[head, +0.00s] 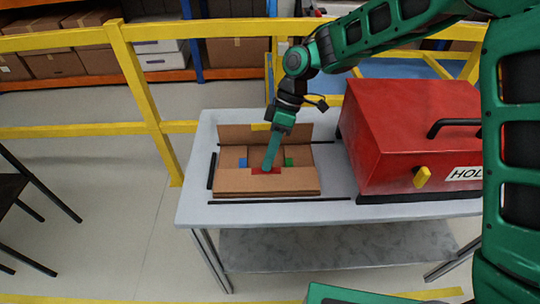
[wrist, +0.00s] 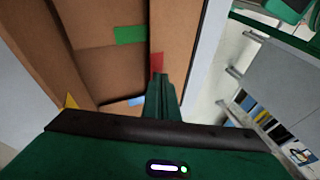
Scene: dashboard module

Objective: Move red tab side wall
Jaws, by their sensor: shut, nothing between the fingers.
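A brown cardboard box (head: 300,182) sits on the grey table. A red tab (head: 258,171) is on the inner edge of its front panel; it also shows in the wrist view (wrist: 157,62). I cannot tell that panel's exact tilt. My gripper (head: 268,167) is shut and empty, pointing down with its tip at the red tab and partly covering it. In the wrist view, the shut fingers (wrist: 162,85) are close beside the red tab; contact is unclear. A blue tab (head: 243,162) and a green tab (head: 289,162) lie farther in. A yellow tab (head: 262,127) is on the raised back flap.
A large red case (head: 405,130) with a black handle and yellow latch stands right of the box. Dark strips lie on the table (head: 335,215) around the box. A yellow railing (head: 145,90) runs behind. The table's front edge is clear.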

